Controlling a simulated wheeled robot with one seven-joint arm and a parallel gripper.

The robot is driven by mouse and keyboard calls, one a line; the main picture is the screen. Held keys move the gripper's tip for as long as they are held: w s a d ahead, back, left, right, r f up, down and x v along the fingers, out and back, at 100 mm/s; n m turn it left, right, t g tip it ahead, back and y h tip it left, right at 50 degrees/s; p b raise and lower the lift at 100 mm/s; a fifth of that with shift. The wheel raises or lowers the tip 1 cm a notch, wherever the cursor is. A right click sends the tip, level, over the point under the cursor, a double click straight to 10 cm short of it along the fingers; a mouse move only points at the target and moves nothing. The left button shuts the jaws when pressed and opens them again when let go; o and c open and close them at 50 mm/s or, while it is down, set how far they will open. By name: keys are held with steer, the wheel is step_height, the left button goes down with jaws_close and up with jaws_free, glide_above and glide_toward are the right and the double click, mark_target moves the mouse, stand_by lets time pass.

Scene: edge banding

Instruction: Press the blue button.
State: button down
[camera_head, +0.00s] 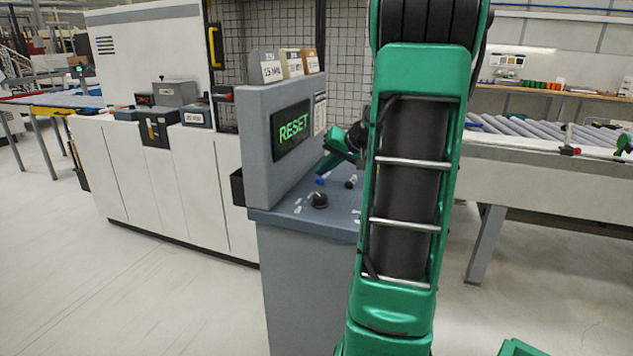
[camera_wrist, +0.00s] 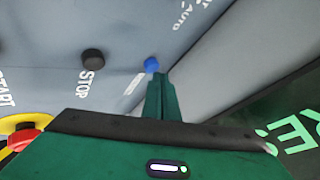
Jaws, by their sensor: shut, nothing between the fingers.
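The blue button (camera_wrist: 151,65) stands on the grey console panel (camera_wrist: 50,35). It also shows in the head view (camera_head: 320,181), small, on the sloped top beneath the screen. My gripper (camera_wrist: 158,78) is shut and empty, its green fingers together. In the wrist view its tips end right at the near edge of the button; I cannot tell whether they touch it. In the head view my gripper (camera_head: 324,172) hangs above the panel, close to the button, partly hidden by my arm. The screen (camera_head: 292,129) reads RESET in green.
A black STOP button (camera_wrist: 92,60) sits left of the blue one. A red emergency stop (camera_wrist: 22,138) on yellow shows at lower left. A black knob (camera_head: 319,200) is on the panel. The screen housing (camera_wrist: 245,65) rises close beside my gripper.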

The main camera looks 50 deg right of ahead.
steer(key=shift+f, duration=0.5)
stand_by(0.7)
steer(key=shift+r, duration=0.9)
steer(key=shift+r, duration=0.1)
steer(key=shift+r, duration=2.4)
